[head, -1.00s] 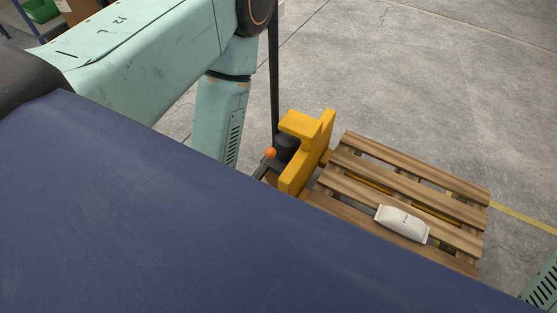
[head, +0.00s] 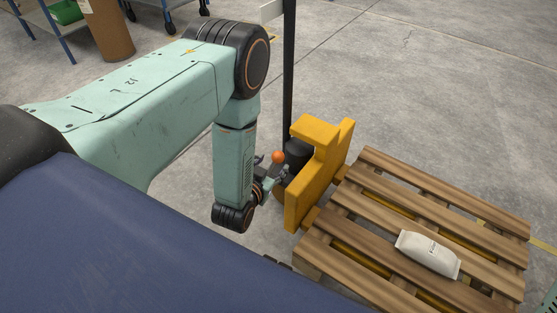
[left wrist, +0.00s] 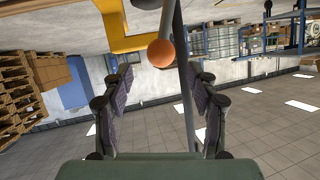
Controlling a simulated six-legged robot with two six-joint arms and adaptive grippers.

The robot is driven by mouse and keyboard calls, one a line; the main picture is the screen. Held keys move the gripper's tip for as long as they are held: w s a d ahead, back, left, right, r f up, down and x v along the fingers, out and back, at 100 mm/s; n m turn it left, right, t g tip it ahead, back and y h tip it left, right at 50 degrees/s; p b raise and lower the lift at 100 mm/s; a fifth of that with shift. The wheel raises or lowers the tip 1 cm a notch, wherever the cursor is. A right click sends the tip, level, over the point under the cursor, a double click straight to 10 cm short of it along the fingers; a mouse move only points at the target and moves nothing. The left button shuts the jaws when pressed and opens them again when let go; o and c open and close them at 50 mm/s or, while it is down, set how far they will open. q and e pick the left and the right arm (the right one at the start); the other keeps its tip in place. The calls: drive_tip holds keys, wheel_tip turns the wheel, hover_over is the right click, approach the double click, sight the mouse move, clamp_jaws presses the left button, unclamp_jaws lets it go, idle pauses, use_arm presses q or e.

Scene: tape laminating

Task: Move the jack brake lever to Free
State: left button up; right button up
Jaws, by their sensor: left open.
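The jack brake lever shows as an orange ball knob (head: 278,157) beside the yellow pallet jack (head: 318,165), at the foot of its dark upright handle. My left gripper (head: 268,180) is small and partly hidden by my wrist, close to the knob. In the left wrist view the left gripper (left wrist: 161,82) is open, with dark fingers on both sides. The orange knob (left wrist: 160,53) appears in the gap between the fingertips, just left of a grey bar. I cannot tell whether the fingers touch it. The lever's setting is not readable. My right gripper is not in view.
A wooden pallet (head: 375,195) with a white bag (head: 428,254) on it sits right of the jack. A brown drum (head: 107,30) and blue-framed racks stand at the back left. The concrete floor behind the pallet is clear.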

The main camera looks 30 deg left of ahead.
sight(276, 159)
use_arm(q)
drive_tip(key=b+x, duration=0.1)
drive_tip(key=x, duration=0.3)
drive_tip(key=shift+w+a+f+b, duration=0.1)
drive_tip(key=shift+f+b, duration=0.15)
drive_tip(key=shift+b, duration=0.15)
drive_tip(key=shift+w, duration=0.4)
drive_tip(key=shift+w+a+f+b, duration=0.15)
drive_tip(key=shift+w+f+b, duration=0.2)
drive_tip(key=shift+w, duration=0.2)
drive_tip(key=shift+r, duration=0.1)
drive_tip(key=c, duration=0.4)
clamp_jaws()
